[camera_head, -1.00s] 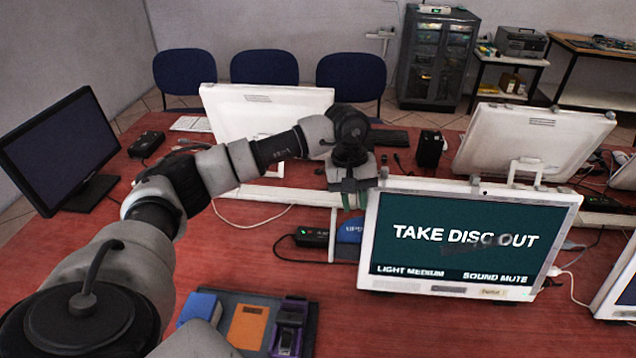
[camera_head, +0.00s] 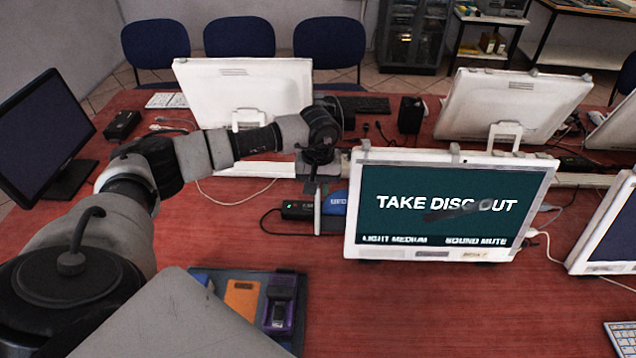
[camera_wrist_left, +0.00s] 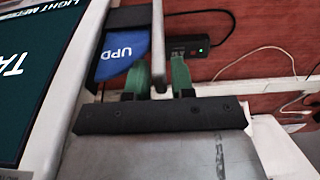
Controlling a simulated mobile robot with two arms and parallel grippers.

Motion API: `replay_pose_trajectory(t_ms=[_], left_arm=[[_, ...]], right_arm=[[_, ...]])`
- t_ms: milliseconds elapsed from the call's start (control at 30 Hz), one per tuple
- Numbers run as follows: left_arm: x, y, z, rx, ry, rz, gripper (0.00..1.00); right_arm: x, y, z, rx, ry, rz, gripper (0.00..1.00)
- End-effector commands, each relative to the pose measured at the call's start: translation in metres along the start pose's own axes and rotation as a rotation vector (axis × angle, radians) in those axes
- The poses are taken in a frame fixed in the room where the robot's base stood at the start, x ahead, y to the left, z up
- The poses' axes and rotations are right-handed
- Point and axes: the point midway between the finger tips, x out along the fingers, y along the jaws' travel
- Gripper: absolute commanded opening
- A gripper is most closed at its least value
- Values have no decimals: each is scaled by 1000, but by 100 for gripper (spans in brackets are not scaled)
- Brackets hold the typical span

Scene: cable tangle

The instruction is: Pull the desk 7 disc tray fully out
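The desk's disc tray holds a blue disc (camera_head: 338,200) lettered "UPD" and sticks out at the left side of the monitor (camera_head: 450,205), which reads "TAKE DISC OUT". The tray's upright pale front plate (camera_head: 318,212) stands at its left end. My left gripper (camera_head: 318,187) is over this plate. In the left wrist view, the green fingers of the left gripper (camera_wrist_left: 163,78) are apart, one on each side of the front plate (camera_wrist_left: 158,40). The left finger is close to the plate; a gap shows at the right finger. The disc (camera_wrist_left: 120,52) is partly hidden. My right gripper is not seen.
A black box with a green light (camera_head: 295,210) and its cable lie just left of the tray. A dark organiser (camera_head: 290,310) with an orange card stands at the front. Other monitors stand behind and right. Red desk (camera_head: 400,310) is clear in front of the monitor.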

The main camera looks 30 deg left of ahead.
Motion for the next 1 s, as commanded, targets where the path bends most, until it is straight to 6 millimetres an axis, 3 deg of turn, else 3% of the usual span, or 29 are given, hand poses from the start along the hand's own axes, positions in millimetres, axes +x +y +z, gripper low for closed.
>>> replay_pose_trajectory(t_ms=[267, 433, 767, 1000], left_arm=[[2, 0, 0, 0, 0, 0, 23], [2, 0, 0, 0, 0, 0, 0], [3, -3, 0, -2, 0, 0, 0], [5, -34, -1, -4, 1, -1, 0]], right_arm=[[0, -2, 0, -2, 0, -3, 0], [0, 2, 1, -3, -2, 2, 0], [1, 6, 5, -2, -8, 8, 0], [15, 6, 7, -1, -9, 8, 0]])
